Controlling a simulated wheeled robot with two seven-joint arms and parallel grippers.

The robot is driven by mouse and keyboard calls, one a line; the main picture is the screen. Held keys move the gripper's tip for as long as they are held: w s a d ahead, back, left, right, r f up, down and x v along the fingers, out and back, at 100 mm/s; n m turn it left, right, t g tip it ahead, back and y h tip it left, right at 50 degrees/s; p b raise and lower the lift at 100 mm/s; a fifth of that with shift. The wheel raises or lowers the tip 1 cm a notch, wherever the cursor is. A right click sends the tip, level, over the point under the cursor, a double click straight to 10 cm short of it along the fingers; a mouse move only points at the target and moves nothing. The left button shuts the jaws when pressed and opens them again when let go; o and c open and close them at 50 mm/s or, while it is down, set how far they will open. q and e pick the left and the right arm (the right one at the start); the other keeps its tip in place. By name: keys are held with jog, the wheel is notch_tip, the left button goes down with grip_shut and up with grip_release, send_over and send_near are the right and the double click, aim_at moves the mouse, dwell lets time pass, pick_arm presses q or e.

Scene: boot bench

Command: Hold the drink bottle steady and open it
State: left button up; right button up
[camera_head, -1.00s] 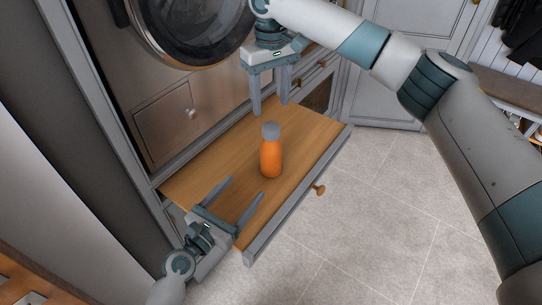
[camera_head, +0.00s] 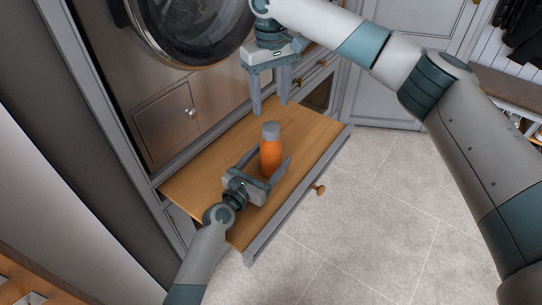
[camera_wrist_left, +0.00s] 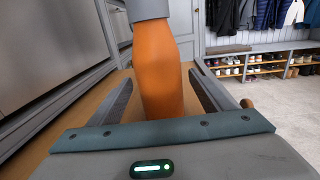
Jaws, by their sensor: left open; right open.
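The orange drink bottle (camera_head: 270,157) with its grey cap (camera_head: 270,130) stands upright on the wooden pull-out board (camera_head: 208,172). My left gripper (camera_head: 271,165) is open, low at the bottle, with a finger on either side of it. In the left wrist view the bottle (camera_wrist_left: 158,72) stands between the two open fingers, with a gap on each side; the cap (camera_wrist_left: 148,9) is cut off by the top edge. My right gripper (camera_head: 270,108) is open and points down, above and slightly behind the cap, apart from it. The bottle's foot is partly hidden by my left gripper.
A front-loading machine with a round door (camera_head: 187,30) stands behind the board. The board's front has a wooden knob (camera_head: 319,189). The tiled floor (camera_head: 385,230) on the right is clear. A shoe bench (camera_wrist_left: 270,60) with coats above is far back.

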pick_arm(q)
jog(key=shift+w+d, duration=0.15)
jog(key=shift+w, duration=0.15)
